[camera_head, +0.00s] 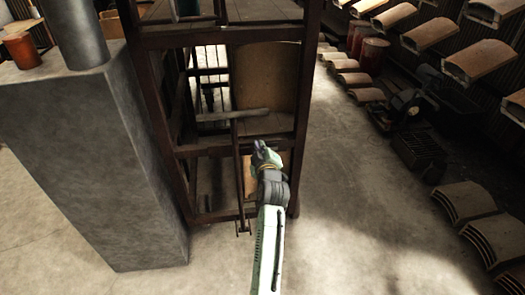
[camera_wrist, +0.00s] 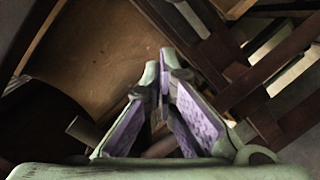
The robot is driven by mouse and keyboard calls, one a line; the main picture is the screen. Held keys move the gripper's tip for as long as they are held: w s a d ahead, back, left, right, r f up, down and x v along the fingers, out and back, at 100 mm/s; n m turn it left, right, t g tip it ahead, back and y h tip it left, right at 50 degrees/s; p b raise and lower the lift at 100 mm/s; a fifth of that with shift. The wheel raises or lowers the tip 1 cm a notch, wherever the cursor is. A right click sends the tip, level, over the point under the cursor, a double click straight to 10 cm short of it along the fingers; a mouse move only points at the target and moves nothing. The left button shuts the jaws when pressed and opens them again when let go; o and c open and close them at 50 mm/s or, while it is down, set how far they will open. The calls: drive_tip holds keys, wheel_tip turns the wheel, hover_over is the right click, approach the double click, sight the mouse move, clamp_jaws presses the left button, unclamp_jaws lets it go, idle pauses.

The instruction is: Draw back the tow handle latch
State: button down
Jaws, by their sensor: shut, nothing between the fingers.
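A dark T-shaped tow handle (camera_head: 239,160) stands upright against the front of the dark-framed rack. Its crossbar (camera_head: 228,115) is level and its rod runs down to a small foot near the floor. I cannot make out a separate latch. My gripper (camera_head: 260,146) is to the right of the rod and below the crossbar, apart from the crossbar. In the wrist view the fingers (camera_wrist: 164,62), with purple pads, meet at their tips and hold nothing. A round bar end (camera_wrist: 80,130) shows beside the left finger and passes behind the fingers; I cannot tell if they touch.
The rack (camera_head: 308,60) holds a curved brown panel (camera_head: 268,75), which also shows in the wrist view (camera_wrist: 100,50). A grey block (camera_head: 100,170) stands close at the left. Curved tiles (camera_head: 465,200) and a dark machine (camera_head: 415,125) are at the right. Open floor lies between.

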drive_tip(key=s+d+r+b, duration=0.1)
drive_tip(key=s+b, duration=0.1)
drive_tip(key=s, duration=0.8)
drive_tip(key=shift+r+b, duration=0.35)
drive_tip(key=shift+r, duration=0.05)
